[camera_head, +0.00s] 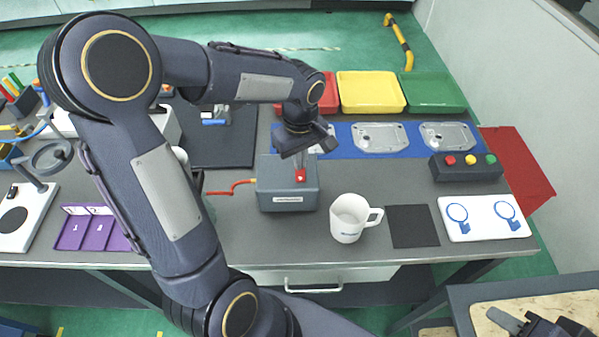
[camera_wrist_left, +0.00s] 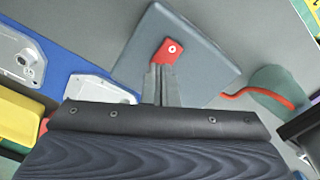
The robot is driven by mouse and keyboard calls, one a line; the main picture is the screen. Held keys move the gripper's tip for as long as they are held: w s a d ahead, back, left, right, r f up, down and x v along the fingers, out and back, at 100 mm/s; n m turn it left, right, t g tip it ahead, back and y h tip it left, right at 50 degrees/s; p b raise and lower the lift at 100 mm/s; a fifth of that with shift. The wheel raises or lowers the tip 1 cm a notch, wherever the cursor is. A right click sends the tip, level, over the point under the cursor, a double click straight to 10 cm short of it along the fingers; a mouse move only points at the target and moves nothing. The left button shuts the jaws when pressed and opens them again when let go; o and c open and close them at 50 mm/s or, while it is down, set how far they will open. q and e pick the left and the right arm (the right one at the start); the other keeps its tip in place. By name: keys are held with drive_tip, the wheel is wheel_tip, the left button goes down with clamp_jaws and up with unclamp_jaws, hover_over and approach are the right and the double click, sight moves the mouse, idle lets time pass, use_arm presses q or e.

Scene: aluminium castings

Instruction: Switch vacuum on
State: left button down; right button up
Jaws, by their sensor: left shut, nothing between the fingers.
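The vacuum unit, a grey box (camera_head: 287,196) with a label on its front, stands on the table in the head view. A red switch (camera_head: 300,175) with a pale dot is on its top. The left wrist view shows the box (camera_wrist_left: 205,70) and the red switch (camera_wrist_left: 168,50) close up. My left gripper (camera_head: 301,163) is shut and empty, pointing down with its fingertips (camera_wrist_left: 162,70) right at the switch, overlapping its edge. I cannot tell whether they touch it. My right gripper (camera_head: 535,322) is partly in view at the bottom right, away from the box.
A white mug (camera_head: 348,218) stands close to the box's front right. A red hose (camera_head: 228,189) leaves its left side. A dark button box (camera_head: 466,167), castings on a blue mat (camera_head: 343,137) and yellow (camera_head: 370,92) and green bins lie to the right and behind.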

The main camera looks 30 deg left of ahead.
use_arm(q)
drive_tip(key=shift+f+b, duration=0.4)
drive_tip(key=shift+f, duration=0.15)
drive_tip(key=shift+r+p, duration=2.75)
drive_tip(key=shift+r, duration=0.85)
drive_tip(key=s+d+r+m+t+h, duration=0.2)
drive_tip(key=s+m, duration=0.3)
drive_tip(key=s, duration=0.3)
drive_tip(key=s+d+r+m+t+h, duration=0.1)
drive_tip(key=s+d+r+m+t, duration=0.1)
drive_tip(key=s+m, duration=0.3)
drive_tip(key=s+t, duration=0.1)
drive_tip(key=s, duration=0.3)
drive_tip(key=shift+r+m+t+h+b, duration=0.3)
drive_tip(key=shift+h+b, duration=0.05)
drive_tip(key=shift+h, duration=0.05)
